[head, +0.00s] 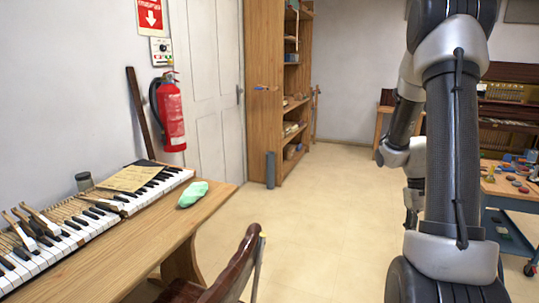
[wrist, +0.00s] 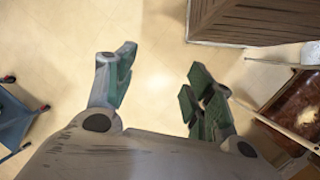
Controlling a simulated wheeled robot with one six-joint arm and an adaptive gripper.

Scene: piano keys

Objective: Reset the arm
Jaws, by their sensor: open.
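My arm stands upright at the right side of the head view, over the floor between the wooden desk (head: 120,255) and a workbench. In the wrist view my gripper (wrist: 158,80) points down at the bare tiled floor. Its two green-padded fingers are wide apart with nothing between them. The gripper's end does not show clearly in the head view. Piano keys (head: 45,255) lie in a row on the desk at the left, away from my arm.
A green cloth (head: 192,194) lies on the desk, and a brown chair (head: 235,265) stands in front. A shelf (head: 265,90) and fire extinguisher (head: 170,112) are at the back. The workbench (head: 515,188) holds small parts at right. The middle floor is clear.

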